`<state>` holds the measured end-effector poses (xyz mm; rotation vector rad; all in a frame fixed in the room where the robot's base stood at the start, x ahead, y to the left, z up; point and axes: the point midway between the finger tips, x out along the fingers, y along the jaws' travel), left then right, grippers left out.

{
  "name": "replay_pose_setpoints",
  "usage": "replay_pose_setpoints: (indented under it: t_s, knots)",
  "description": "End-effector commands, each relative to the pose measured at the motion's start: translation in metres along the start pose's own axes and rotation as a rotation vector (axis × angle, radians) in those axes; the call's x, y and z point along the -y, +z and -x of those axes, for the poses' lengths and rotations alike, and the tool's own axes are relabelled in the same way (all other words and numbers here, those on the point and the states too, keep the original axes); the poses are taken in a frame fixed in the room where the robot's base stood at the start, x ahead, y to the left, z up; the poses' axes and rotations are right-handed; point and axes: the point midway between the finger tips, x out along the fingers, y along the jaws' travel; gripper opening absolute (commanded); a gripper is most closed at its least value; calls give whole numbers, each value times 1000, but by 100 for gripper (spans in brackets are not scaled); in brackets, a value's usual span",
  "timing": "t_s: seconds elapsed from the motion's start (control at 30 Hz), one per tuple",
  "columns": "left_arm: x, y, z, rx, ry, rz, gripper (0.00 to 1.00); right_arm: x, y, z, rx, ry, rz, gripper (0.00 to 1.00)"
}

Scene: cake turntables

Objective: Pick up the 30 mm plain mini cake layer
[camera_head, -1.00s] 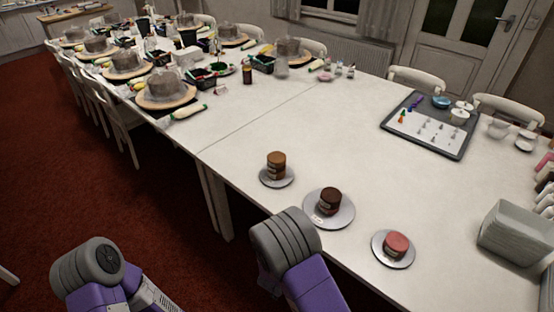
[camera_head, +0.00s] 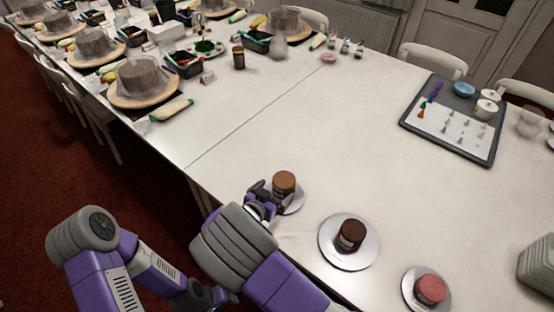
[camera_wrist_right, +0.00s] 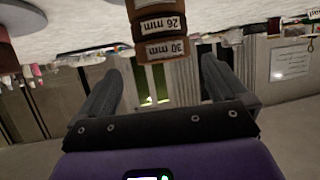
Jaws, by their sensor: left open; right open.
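A brown stack of labelled mini cake layers (camera_head: 284,186) stands on the nearest-left silver plate (camera_head: 297,203). In the upside-down right wrist view, the 30 mm layer (camera_wrist_right: 166,49) is at the stack's top end, with the 26 mm layer (camera_wrist_right: 160,25) under it. My right gripper (camera_head: 267,193) is open beside the stack, on its left. Its two fingers (camera_wrist_right: 158,88) are spread with nothing between them, and the stack lies ahead, apart from them. My left gripper (camera_head: 208,297) is low in the head view, open, partly hidden by my right arm.
A dark cake stack (camera_head: 351,234) and a pink one (camera_head: 430,289) stand on plates to the right. A tray with piping tips (camera_head: 450,130) lies at the back right. Covered cakes on turntables (camera_head: 147,78) fill the far left. The table's middle is clear.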

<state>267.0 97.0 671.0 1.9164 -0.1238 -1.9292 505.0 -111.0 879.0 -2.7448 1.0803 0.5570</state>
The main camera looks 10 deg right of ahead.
Motion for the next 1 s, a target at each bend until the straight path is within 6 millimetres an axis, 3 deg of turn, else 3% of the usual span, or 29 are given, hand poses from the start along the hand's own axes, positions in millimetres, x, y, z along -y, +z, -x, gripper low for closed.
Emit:
replay_pose_setpoints:
  t_s: [0.27,0.6,0.9,1.0]
  knots:
    - [3,1,-8,4,0,1,43,0,2,-23,0,1,0,100]
    - [9,0,-24,3,0,1,43,3,0,-70,0,1,0,100]
    - [9,0,-24,2,0,0,43,4,-2,-76,1,-2,1,100]
    - [9,0,-24,2,0,0,43,4,-2,-75,1,-2,1,88]
